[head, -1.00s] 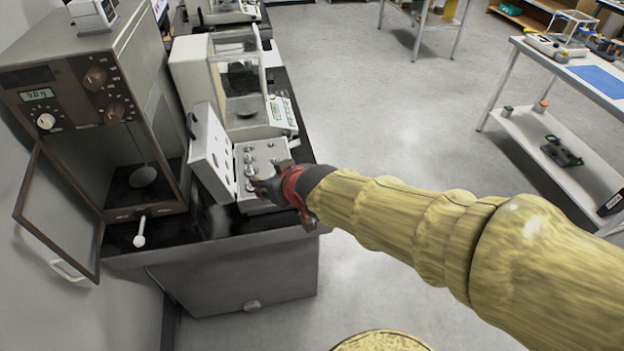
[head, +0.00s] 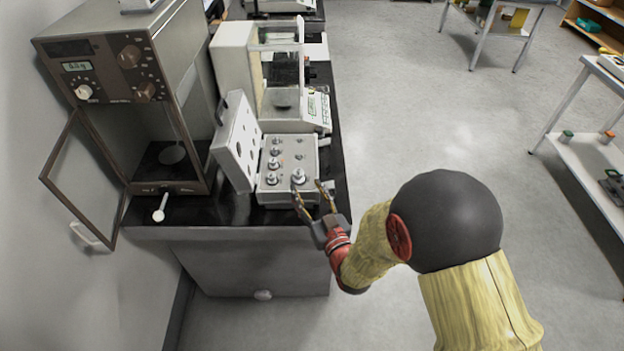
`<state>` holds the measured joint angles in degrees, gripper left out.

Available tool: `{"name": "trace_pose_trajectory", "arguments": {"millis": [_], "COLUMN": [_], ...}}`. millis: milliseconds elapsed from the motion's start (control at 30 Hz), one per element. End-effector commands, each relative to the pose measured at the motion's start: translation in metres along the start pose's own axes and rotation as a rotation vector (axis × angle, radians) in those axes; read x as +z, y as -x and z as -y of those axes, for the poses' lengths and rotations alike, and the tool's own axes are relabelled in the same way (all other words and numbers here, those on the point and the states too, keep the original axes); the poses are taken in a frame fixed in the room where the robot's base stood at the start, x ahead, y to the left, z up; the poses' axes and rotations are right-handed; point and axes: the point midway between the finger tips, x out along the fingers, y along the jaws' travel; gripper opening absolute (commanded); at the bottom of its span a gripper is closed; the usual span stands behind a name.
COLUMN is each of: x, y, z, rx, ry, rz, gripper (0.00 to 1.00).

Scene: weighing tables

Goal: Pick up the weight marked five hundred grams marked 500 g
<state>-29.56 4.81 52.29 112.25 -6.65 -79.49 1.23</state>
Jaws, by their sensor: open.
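An open weight box (head: 308,158) sits on the black bench top with several metal weights standing in it. A larger knobbed weight (head: 298,176) stands in its front right part, and another weight (head: 272,179) stands at its front left. The markings are too small to read, so I cannot tell which is the 500 g one. My gripper (head: 309,187) is open and empty at the box's front right edge. Its fingertips point toward the larger weight, which shows just beyond them. I cannot tell whether a finger touches it.
The raised box lid (head: 238,142) stands on the left. A white balance (head: 264,75) is behind the box. A brown cabinet balance (head: 140,95) with its glass door (head: 72,185) open stands to the left. Open floor lies right of the bench.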

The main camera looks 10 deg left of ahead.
Motion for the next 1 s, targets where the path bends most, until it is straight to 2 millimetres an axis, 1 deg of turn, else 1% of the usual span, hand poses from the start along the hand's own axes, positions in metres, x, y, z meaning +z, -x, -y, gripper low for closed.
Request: {"name": "trace_pose_trajectory", "arguments": {"millis": [100, 367, 600, 700, 867, 1000], "x": [0.001, 0.001, 0.001, 0.001, 0.0, 0.0], "y": [-0.013, -0.034, -0.068, -0.073, -0.073, -0.073], "z": [0.0, -0.001, -0.001, -0.001, -0.001, -0.001], "rx": [0.0, 0.001, 0.001, 0.001, 0.001, 0.002], "ry": [0.0, 0.0, 0.0, 0.0, 0.0, 0.0], "rz": [0.0, 0.0, 0.0, 0.002, 0.002, 0.001], "gripper": [0.46, 0.46, 0.46, 0.46, 0.46, 0.39]}}
